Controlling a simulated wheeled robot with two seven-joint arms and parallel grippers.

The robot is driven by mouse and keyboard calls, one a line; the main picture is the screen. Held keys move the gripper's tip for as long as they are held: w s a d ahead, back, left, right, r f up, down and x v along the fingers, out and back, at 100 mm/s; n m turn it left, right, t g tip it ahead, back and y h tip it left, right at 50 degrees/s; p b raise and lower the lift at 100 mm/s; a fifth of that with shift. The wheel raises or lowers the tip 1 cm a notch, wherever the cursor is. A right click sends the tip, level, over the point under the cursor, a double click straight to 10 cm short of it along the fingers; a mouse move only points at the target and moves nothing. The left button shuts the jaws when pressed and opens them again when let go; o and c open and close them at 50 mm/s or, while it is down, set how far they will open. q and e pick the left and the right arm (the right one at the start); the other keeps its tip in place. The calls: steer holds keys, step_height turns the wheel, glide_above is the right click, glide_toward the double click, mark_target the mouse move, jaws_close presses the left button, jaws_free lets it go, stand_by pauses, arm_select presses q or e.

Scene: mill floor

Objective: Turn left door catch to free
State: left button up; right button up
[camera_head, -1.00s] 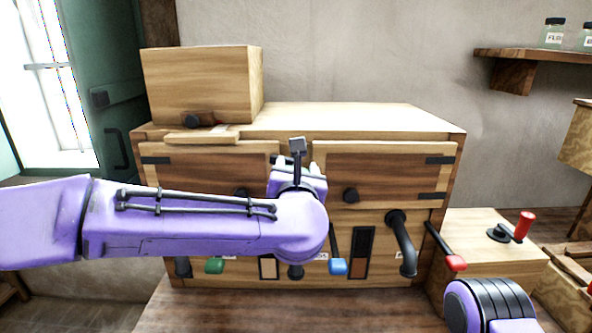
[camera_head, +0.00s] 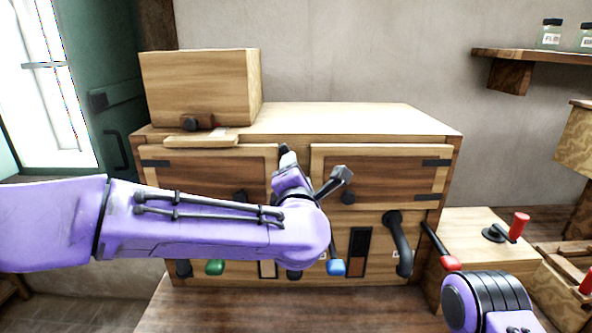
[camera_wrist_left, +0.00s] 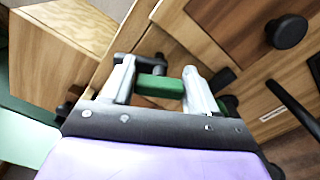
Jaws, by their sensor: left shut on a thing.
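My left gripper (camera_head: 288,160) is at the top of the gap between the left door (camera_head: 205,170) and the right door (camera_head: 385,180) of the wooden cabinet. In the left wrist view its two pale fingers (camera_wrist_left: 160,88) are closed on a green piece (camera_wrist_left: 155,86), which appears to be the grip of the left door catch. In the head view the gripper and wrist hide the catch. Both doors look shut, each with a dark knob. My right arm shows at the lower right; its gripper is out of view.
A wooden box (camera_head: 195,88) stands on the cabinet's top left. Below the doors are a green-tipped lever (camera_head: 215,267), a blue-tipped lever (camera_head: 336,267) and a black curved handle (camera_head: 402,245). A red-tipped lever (camera_head: 450,263) is at the right side.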

arm_select(q)
steer(key=shift+m, duration=0.7)
steer(key=o, duration=1)
steer(key=shift+d, duration=0.1)
steer(key=shift+c, duration=0.2)
steer(key=shift+s, duration=0.15)
steer(key=s+b, duration=0.3)
steer(key=s, duration=0.7)
steer(key=shift+s, duration=0.15)
